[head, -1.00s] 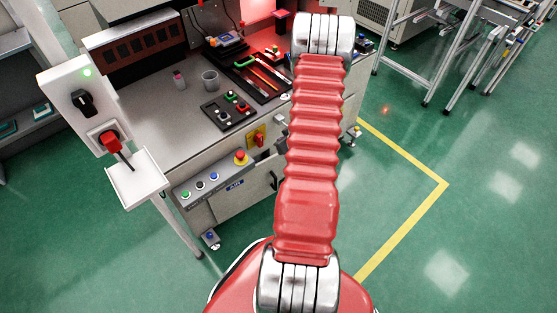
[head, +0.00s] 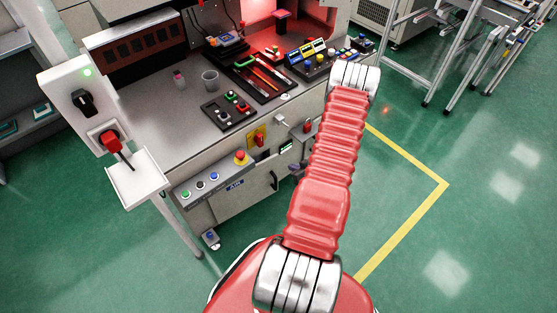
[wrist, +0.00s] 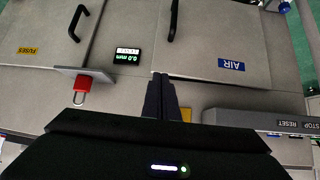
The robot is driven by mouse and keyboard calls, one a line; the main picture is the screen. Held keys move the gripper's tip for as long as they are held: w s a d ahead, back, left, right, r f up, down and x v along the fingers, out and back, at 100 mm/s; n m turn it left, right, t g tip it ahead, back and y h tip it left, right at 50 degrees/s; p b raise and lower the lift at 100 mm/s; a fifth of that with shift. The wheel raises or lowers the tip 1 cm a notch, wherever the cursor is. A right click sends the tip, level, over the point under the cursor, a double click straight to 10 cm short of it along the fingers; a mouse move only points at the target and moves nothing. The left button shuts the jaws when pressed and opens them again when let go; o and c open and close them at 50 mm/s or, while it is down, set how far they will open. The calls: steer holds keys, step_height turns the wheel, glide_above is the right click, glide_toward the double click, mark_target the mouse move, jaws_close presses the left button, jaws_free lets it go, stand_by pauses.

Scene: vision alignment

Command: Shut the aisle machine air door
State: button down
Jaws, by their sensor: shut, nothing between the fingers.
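The air door (wrist: 205,50) is a grey panel with a blue AIR label (wrist: 231,64) and a black handle (wrist: 186,20) in the wrist view. In the head view the door (head: 245,195) is on the low front of the machine, left of my arm, with its handle (head: 274,180) near its right side. I cannot tell for sure whether it is ajar or flush. My gripper (wrist: 160,77) is shut and empty, its tips beside the door's near left corner in the wrist view. Contact is unclear. The head view does not show my gripper clearly.
Beside the door are a FUSES panel (wrist: 40,30), a small display (wrist: 126,56) and a red padlock (wrist: 82,83) on a jutting plate. A button bar (head: 212,179) with a red emergency stop (head: 241,157) sits above the door. Green floor lies open at right.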

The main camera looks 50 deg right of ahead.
glide_toward(275, 158)
step_height(275, 158, down, 4)
steer(key=w, duration=0.1)
steer(key=w+d, duration=0.1)
steer(key=w, duration=0.1)
steer(key=shift+r, duration=0.1)
steer(key=shift+w+d, duration=0.2)
steer(key=shift+w, duration=0.25)
steer(key=shift+d, duration=0.1)
